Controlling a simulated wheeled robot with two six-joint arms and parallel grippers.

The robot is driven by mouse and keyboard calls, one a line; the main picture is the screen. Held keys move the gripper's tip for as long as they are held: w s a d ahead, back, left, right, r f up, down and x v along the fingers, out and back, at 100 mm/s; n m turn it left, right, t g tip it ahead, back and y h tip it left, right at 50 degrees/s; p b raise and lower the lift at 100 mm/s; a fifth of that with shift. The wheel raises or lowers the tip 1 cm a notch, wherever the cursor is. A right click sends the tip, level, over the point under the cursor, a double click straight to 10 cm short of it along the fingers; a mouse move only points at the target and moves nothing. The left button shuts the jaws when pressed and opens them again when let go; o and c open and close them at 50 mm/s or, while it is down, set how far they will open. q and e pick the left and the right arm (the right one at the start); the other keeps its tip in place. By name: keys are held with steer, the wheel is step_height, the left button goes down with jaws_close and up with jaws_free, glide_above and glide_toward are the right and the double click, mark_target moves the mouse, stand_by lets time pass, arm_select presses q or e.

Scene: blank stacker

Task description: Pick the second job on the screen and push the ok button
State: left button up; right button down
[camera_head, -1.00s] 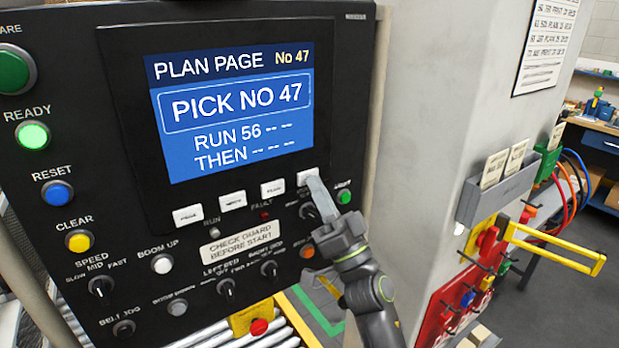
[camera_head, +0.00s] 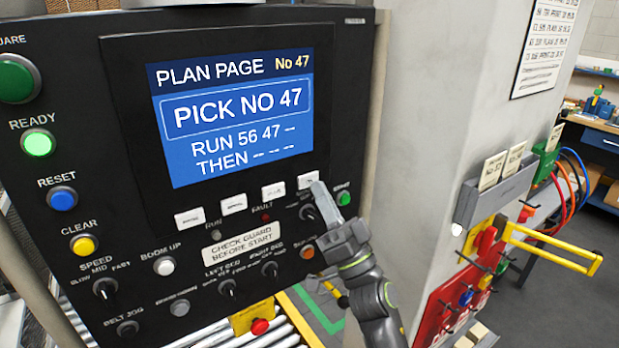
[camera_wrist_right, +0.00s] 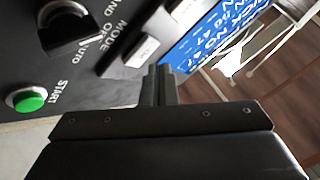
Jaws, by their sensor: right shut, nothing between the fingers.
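The screen (camera_head: 238,115) reads "PLAN PAGE No 47", with "PICK NO 47" in a frame, "RUN 56 47" with one dash after it, and "THEN" with dashes. A row of white keys runs below it. The rightmost key (camera_head: 307,180) has lettering too small to read. My right gripper (camera_head: 321,190) is shut and empty, its tips just right of and below that key. In the right wrist view my fingertips (camera_wrist_right: 160,72) are close to a white key (camera_wrist_right: 146,50); contact cannot be told. My left gripper is not in view.
A mode knob (camera_wrist_right: 68,28) and the green start button (camera_wrist_right: 28,98) sit near my right gripper. More buttons and knobs fill the lower panel. A card holder (camera_head: 490,195) and a yellow handle (camera_head: 555,245) are at right.

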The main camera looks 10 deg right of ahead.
steer(key=s+p, duration=0.1)
steer(key=s+d+p, duration=0.1)
steer(key=s, duration=0.1)
steer(key=s+p, duration=0.1)
steer(key=shift+s+d, duration=0.3)
steer(key=shift+d, duration=0.05)
stand_by(0.6)
